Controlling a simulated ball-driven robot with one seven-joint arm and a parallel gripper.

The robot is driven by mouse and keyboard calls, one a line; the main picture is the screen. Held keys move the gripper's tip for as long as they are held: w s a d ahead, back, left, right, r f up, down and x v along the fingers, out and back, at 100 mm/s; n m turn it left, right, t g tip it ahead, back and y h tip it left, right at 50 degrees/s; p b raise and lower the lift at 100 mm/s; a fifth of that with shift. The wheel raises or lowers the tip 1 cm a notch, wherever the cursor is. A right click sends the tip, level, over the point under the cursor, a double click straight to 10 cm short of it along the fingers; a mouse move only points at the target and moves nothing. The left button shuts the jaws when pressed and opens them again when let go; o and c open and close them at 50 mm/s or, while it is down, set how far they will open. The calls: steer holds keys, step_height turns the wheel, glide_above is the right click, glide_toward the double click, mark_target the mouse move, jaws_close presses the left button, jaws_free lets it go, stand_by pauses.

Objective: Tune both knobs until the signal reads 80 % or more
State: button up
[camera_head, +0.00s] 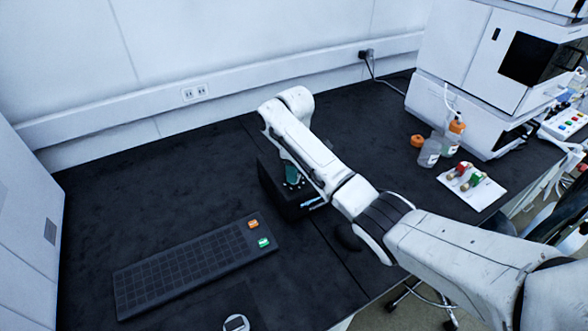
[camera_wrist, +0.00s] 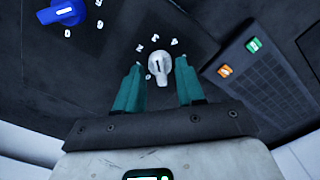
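A black box (camera_head: 290,208) stands on the dark bench, partly hidden by my arm. Blue and white lettering on its front is too small to read. In the wrist view, a white knob (camera_wrist: 155,72) with a pointer sits among printed numerals. A larger blue knob (camera_wrist: 64,13) with its own numerals is at upper left, partly cut off. My gripper (camera_wrist: 158,66) has its teal fingers on either side of the white knob, with dark gaps showing between. It also shows at the box in the head view (camera_head: 291,172). I can read no signal percentage.
A black keypad (camera_head: 185,268) with orange and green keys lies left of the box. Bottles (camera_head: 429,153) and a white sheet with coloured fittings (camera_head: 471,190) lie to the right. A white instrument stack (camera_head: 455,90) stands behind them.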

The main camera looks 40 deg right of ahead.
jaws_close()
stand_by(0.3)
stand_by(0.4)
steer(key=n+p, duration=0.2)
steer(key=n, duration=0.1)
steer(key=shift+r+n, duration=0.1)
steer(key=shift+n, duration=0.3)
steer(key=n+p, duration=0.1)
steer(key=n, duration=0.3)
steer(key=shift+n, duration=0.4)
jaws_free()
